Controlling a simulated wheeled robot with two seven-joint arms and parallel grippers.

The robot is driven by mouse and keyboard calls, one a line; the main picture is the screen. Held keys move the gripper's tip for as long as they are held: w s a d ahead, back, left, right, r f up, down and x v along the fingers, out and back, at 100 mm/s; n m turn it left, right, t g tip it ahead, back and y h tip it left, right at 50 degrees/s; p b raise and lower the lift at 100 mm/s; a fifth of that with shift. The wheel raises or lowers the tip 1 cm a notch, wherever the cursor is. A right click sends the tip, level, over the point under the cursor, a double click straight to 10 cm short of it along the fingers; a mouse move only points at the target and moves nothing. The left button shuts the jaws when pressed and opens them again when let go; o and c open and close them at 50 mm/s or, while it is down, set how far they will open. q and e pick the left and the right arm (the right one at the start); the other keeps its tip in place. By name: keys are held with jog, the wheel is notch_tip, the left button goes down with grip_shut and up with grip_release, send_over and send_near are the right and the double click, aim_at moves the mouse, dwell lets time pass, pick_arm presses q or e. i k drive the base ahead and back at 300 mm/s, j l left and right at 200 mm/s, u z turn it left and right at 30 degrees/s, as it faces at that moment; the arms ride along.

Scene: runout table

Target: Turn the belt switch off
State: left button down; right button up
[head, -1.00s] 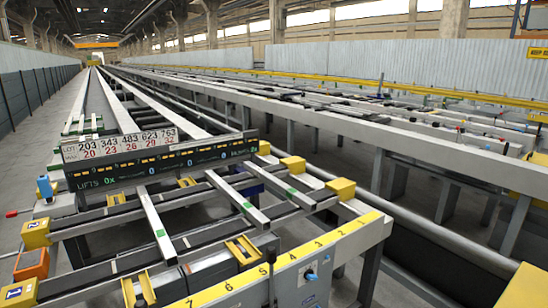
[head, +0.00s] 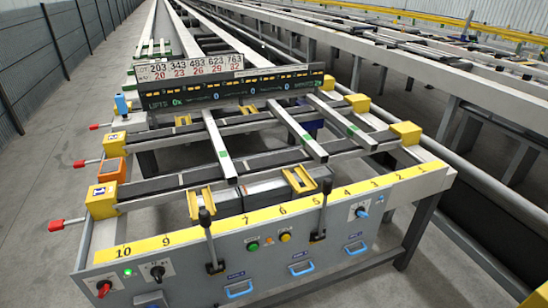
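The control panel is the grey front face (head: 290,250) of the runout table. At its left end are a red rotary knob (head: 103,288) and a black rotary switch (head: 157,271), with a small lit green lamp (head: 127,272) between and above them. A blue knob (head: 361,213) sits on a white plate at the right. A green button (head: 253,246) and a yellow button (head: 285,237) are in the middle. The labels are too small to read, so I cannot tell which control is the belt switch. Neither gripper is in view.
Two black levers (head: 209,240) (head: 322,212) stand up from the panel. Blue handles (head: 239,289) are below. A yellow numbered strip (head: 210,222) runs along the top edge. Red-ended rods (head: 65,223) stick out at the left. Bare floor lies left of the table.

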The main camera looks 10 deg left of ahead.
aim_at(104, 286)
jog(key=u, duration=1.85)
